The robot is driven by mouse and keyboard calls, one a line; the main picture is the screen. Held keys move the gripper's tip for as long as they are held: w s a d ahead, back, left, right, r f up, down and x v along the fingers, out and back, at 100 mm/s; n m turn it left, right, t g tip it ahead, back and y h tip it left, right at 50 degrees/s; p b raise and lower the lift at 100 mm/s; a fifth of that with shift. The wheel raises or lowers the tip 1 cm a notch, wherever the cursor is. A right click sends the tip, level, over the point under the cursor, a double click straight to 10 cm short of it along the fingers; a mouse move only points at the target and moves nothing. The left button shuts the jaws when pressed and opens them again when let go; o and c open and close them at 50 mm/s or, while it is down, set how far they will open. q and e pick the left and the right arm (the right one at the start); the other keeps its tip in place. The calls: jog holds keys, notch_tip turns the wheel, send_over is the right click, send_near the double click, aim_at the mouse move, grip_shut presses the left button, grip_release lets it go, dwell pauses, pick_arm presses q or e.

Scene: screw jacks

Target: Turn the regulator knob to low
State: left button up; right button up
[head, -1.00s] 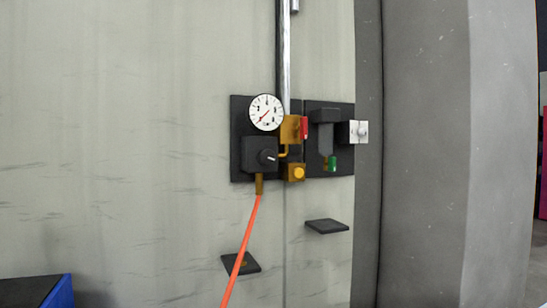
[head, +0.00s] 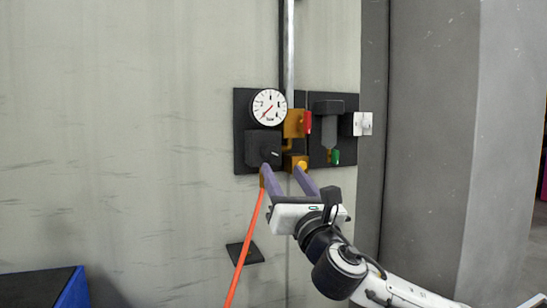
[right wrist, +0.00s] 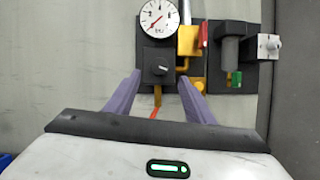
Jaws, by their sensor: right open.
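The regulator knob (head: 271,153) is a round black knob with a white pointer mark on a black block on the wall panel. In the right wrist view the knob (right wrist: 158,69) shows between and beyond the fingers, its mark pointing right. A white gauge (head: 269,107) with a red needle sits above it. My right gripper (head: 284,168) is open, its two purple fingers pointing up at the panel just below the knob. In the right wrist view the gripper (right wrist: 159,78) holds nothing, and no contact with the knob shows. My left gripper is not in view.
An orange hose (head: 248,240) hangs below the regulator. A red-handled brass valve (head: 296,123), a yellow button (head: 301,165), a grey filter with a green tap (head: 335,156) and a white switch (head: 363,124) are close by. A dark wall bracket (head: 244,253) is lower down.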

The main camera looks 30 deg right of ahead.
aim_at(272, 153)
jog(key=p+x, duration=0.1)
jog(key=x, duration=0.7)
jog(key=shift+w, duration=0.1)
jog(key=c, duration=1.1)
